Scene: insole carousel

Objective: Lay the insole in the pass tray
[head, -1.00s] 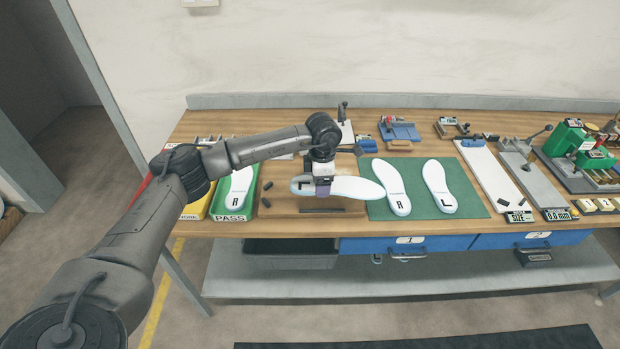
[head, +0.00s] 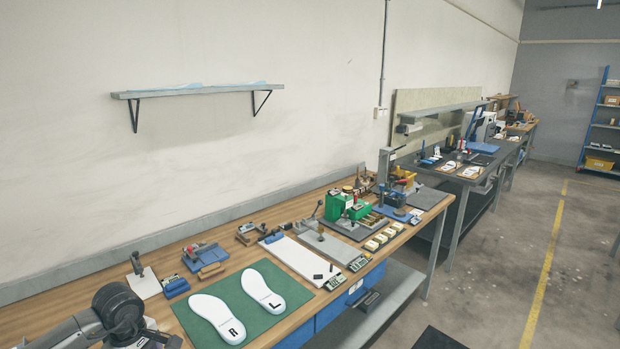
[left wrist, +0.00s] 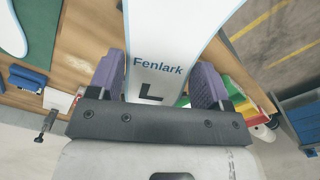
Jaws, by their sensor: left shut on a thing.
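My left gripper (left wrist: 165,88) is shut on a white insole (left wrist: 160,50) marked "Fenlark" and "L" in the left wrist view. Its purple fingers press on both edges of the insole, whose far end runs out of the picture. In the head view only part of my left arm shows at the bottom left; the gripper and held insole are out of the picture. In the left wrist view, green, yellow and red tray edges show just right of the fingers, partly hidden by them. The pass tray's inside cannot be seen. My right gripper is not in view.
Two white insoles, R (head: 217,316) and L (head: 263,291), lie on a green mat (head: 251,334) on the wooden bench. A white board (head: 296,262), blue fixtures (head: 205,257) and a green press (head: 341,207) stand along the bench. A wall shelf (head: 197,91) hangs above.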

